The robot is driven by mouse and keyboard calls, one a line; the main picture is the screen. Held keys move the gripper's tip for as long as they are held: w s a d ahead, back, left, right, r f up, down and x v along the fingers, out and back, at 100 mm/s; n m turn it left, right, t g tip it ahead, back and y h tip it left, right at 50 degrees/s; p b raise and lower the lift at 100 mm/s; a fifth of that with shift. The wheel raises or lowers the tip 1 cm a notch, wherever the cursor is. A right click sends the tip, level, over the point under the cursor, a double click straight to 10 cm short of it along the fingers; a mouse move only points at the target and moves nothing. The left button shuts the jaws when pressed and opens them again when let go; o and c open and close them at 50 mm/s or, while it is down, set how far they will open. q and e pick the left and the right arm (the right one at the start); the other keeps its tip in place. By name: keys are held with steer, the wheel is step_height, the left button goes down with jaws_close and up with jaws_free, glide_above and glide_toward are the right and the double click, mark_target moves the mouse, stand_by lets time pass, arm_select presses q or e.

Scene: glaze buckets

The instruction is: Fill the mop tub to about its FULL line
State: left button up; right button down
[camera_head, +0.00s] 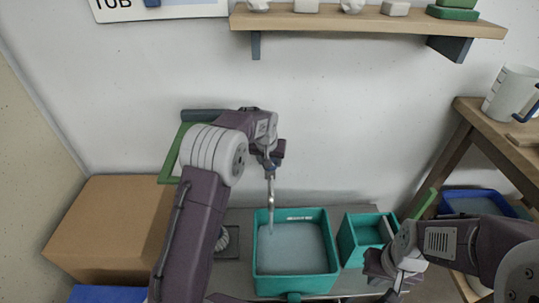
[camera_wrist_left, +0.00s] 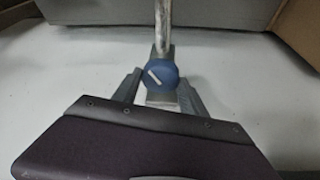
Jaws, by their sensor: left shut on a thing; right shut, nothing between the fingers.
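The large teal tub (camera_head: 333,262) stands below the wall and holds grey-blue water (camera_head: 290,250). A small white label (camera_head: 300,218) is on its inner back wall, above the water surface; its text is too small to read. A metal spout (camera_head: 271,190) points down over the tub, with a pale spot under its end; I cannot tell whether water is running. My left gripper (camera_head: 268,150) is shut on the blue tap knob (camera_wrist_left: 160,75), which has a white mark. My right gripper (camera_head: 388,292) is shut and empty, low beside the smaller teal tub.
A smaller teal tub (camera_head: 347,242) with a divider stands right of the large one. A cardboard box (camera_head: 110,225) is at left. A shelf (camera_head: 350,22) is above. A wooden rack at right holds a white jug (camera_head: 510,92) and a blue tray (camera_head: 450,196).

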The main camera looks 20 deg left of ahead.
arm_select(q)
steer(key=n+p, duration=0.1)
steer(key=n+y, duration=0.1)
steer(key=shift+d+r+n+p, duration=0.15)
steer(key=shift+n+p, duration=0.25)
steer(key=n+g+y+p, duration=0.1)
steer(key=n, duration=0.2)
steer(key=shift+n, duration=0.3)
steer(key=n+p, duration=0.1)
steer(key=n, duration=0.1)
steer(key=n+g+y+p, duration=0.1)
steer(key=n+p, duration=0.1)
steer(key=shift+w+d+n+y, duration=0.15)
steer(key=shift+n+y, duration=0.15)
steer(key=shift+n, duration=0.1)
steer(key=shift+g+p, duration=0.3)
steer(key=shift+p, duration=0.05)
steer(key=o, duration=1.4)
steer(key=p+v, duration=0.2)
steer(key=v, duration=0.6)
steer(key=shift+d+r, duration=0.15)
steer(key=shift+r, duration=0.2)
